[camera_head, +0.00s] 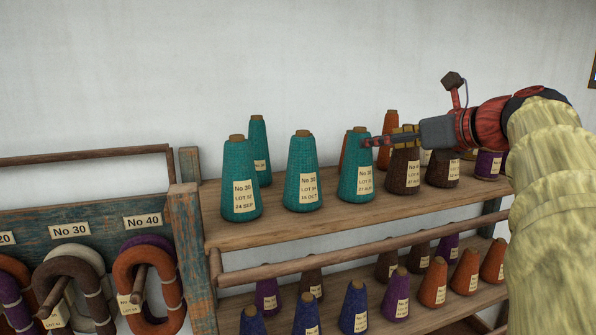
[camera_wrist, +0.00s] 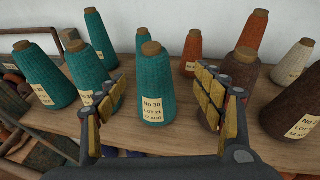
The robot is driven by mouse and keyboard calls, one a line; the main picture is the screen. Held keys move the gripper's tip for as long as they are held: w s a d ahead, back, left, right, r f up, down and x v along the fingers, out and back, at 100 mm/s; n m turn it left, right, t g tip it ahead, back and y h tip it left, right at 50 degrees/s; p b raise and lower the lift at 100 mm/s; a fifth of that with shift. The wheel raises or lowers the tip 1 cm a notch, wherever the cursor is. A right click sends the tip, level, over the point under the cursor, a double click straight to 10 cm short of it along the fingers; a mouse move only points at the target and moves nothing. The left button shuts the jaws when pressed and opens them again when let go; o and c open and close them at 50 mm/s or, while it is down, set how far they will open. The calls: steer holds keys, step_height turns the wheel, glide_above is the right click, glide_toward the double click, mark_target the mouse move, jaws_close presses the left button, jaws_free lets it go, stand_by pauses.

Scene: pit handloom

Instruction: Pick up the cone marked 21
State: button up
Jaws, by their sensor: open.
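The cone marked LOT 21 is a teal yarn cone with a brown tip and a cream No 30 label. It stands upright on the shelf, centred in the wrist view (camera_wrist: 153,82); in the head view it appears to be the rightmost front teal cone (camera_head: 352,181), though its lot number is too small to read surely. My gripper (camera_head: 386,139) is open at the upper right of that cone. In the wrist view its fingers (camera_wrist: 153,100) lie left and right of the cone, with visible gaps. The cone's back is hidden.
Other teal cones (camera_head: 303,170) stand to the left. A brown cone (camera_head: 402,172) stands close on the right, partly behind my right finger in the wrist view. An orange cone (camera_wrist: 192,52) stands behind. A wooden rail (camera_head: 300,262) and lower cone row lie below; hanks hang left.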

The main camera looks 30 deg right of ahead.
mark_target(358, 146)
steer(key=x, duration=0.2)
steer(key=p+x, duration=0.1)
steer(key=x, duration=0.2)
steer(key=a+x, duration=0.1)
steer(key=x, duration=0.1)
steer(key=shift+w+f, duration=0.35)
steer(key=shift+s, duration=0.15)
steer(key=c, duration=0.3)
jaws_close()
stand_by(0.4)
